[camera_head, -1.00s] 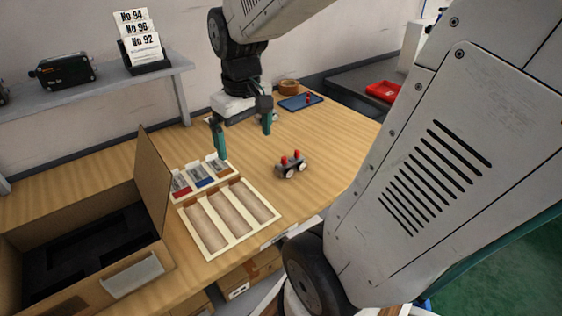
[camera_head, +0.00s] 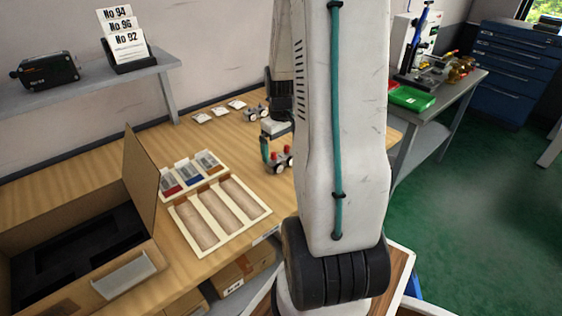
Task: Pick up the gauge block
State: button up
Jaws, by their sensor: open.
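The likely gauge block (camera_head: 279,164) is a small grey block with round white dial faces and red caps. It sits on the wooden bench right of the trays, partly hidden by my gripper and arm. My gripper (camera_head: 270,148) is low at the block, with one teal finger showing by its left side. The other finger is hidden, and I cannot tell whether it touches the block. My gripper is open. A similar block with dials and a red cap (camera_head: 256,112) stands farther back on the bench.
A cream tray with three long compartments (camera_head: 237,231) lies left of the block, with a smaller tray of coloured parts (camera_head: 164,196) behind it. An open cardboard box (camera_head: 142,187) stands at the left. White cards (camera_head: 219,111) lie at the back. My arm hides the bench's right part.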

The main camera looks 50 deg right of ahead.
aim_at(281, 157)
jog(key=shift+f, duration=1.5)
jog(key=c, duration=0.9)
jog(key=shift+r, duration=0.1)
